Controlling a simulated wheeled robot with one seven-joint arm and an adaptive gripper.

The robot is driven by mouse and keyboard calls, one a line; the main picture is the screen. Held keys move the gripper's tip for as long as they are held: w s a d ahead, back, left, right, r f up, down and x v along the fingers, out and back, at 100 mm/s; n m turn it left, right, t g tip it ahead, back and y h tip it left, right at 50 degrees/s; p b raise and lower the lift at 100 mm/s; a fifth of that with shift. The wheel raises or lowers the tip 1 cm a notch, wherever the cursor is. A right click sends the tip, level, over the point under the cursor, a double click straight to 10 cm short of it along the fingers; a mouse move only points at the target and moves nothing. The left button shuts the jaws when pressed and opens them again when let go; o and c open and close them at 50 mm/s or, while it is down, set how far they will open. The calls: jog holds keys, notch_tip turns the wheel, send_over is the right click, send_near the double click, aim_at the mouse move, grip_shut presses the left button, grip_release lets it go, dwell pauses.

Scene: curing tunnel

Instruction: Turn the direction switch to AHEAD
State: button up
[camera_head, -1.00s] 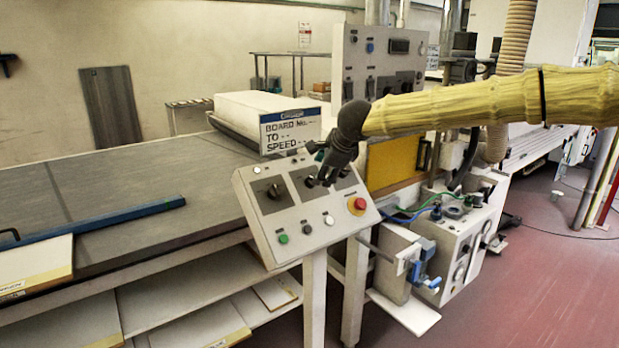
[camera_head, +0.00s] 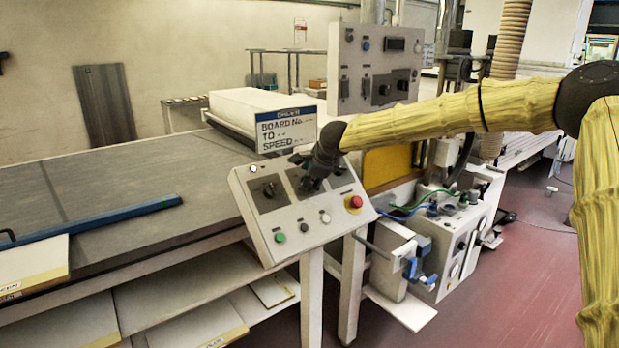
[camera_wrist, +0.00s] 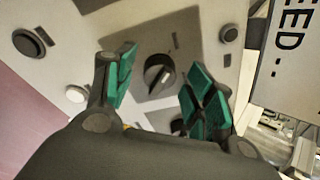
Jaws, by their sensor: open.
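The sloped grey control panel (camera_head: 290,240) carries rotary knobs on dark plates and several round buttons. The left knob (camera_head: 270,190) is in clear view. My gripper (camera_head: 308,184) is over the plate right of it and hides most of that plate. In the wrist view my gripper (camera_wrist: 162,92) is open, its green-padded fingers on either side of a black rotary knob (camera_wrist: 158,75) with a pale pointer mark. The knob lies between the fingers, apart from both pads. Contact with the panel cannot be told. The switch labels are too small to read.
A red emergency button (camera_head: 355,202) sits at the panel's right, with green (camera_head: 279,237) and white (camera_head: 325,218) buttons below. A white box-like unit with a sign (camera_head: 287,130) stands behind. The conveyor table (camera_head: 130,190) is left. A taller control cabinet (camera_head: 375,60) stands behind my arm.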

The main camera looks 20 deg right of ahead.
jog(key=shift+f, duration=0.1)
jog(key=c, duration=1)
jog(key=m+p, duration=0.1)
jog(key=p, duration=0.1)
jog(key=m+p, duration=0.1)
jog(key=m, duration=0.1)
jog(key=shift+w+r+m+g+p, duration=0.1)
jog(key=shift+r+m+g+p, duration=0.2)
jog(key=shift+g+p, duration=0.1)
jog(key=m+p, duration=0.3)
jog(key=m, duration=0.2)
jog(key=shift+w+g, duration=0.1)
jog(key=shift+g, duration=0.2)
jog(key=m+y+p, duration=0.1)
jog(key=m, duration=0.3)
jog(key=shift+d+f, duration=0.1)
jog(key=shift+w+d+m+g+y+p, duration=0.1)
jog(key=shift+m+g+y+p, duration=0.2)
jog(key=shift+m, duration=2)
